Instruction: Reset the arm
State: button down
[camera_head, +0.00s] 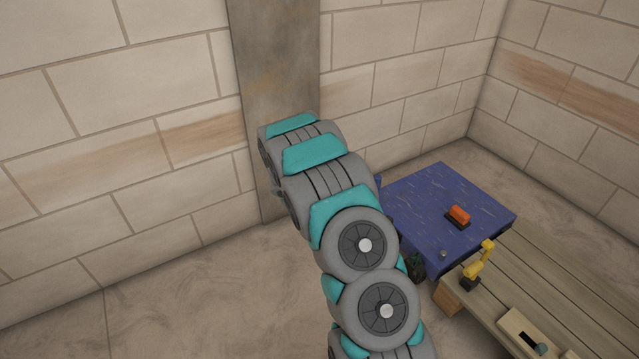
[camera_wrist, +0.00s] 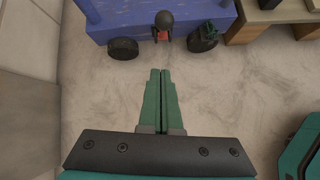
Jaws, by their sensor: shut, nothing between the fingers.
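My gripper (camera_wrist: 160,72) shows in the wrist view, with its two green fingers close together and nothing between them. It points over bare floor toward the blue cart. My grey and teal arm (camera_head: 345,215) rises through the middle of the head view and bends to the upper left. The gripper itself is not visible in the head view.
A blue cart (camera_head: 420,195) with an orange-and-black object (camera_head: 458,216) stands right of my arm. Brick walls and a pillar (camera_head: 275,60) stand behind. Floor at left (camera_head: 180,310) is clear.

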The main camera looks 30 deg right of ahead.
jog(key=shift+r, duration=0.1)
jog(key=s+a+r+m+g+y, duration=0.1)
jog(key=s+a+r+m, duration=0.25)
jog(key=s+r, duration=0.45)
jog(key=s+a+r+m+g, duration=0.15)
jog(key=s+r+m, duration=0.35)
jog(key=r, duration=0.6)
jog(key=s+a+r+m+y+p, duration=0.1)
jog(key=s+a+r+m+y, duration=0.2)
jog(key=s+a, duration=0.8)
jog(key=s+a+r+m+y+p, duration=0.1)
jog(key=s+a+r+m+y, duration=0.3)
jog(key=s+a+r, duration=0.3)
jog(key=s+a+m, duration=0.1)
jog(key=s+a, duration=0.4)
jog(key=s, duration=0.1)
jog(key=shift+s+r+y, duration=0.15)
jog(key=shift+s+y, duration=0.05)
jog(key=shift+y, duration=0.1)
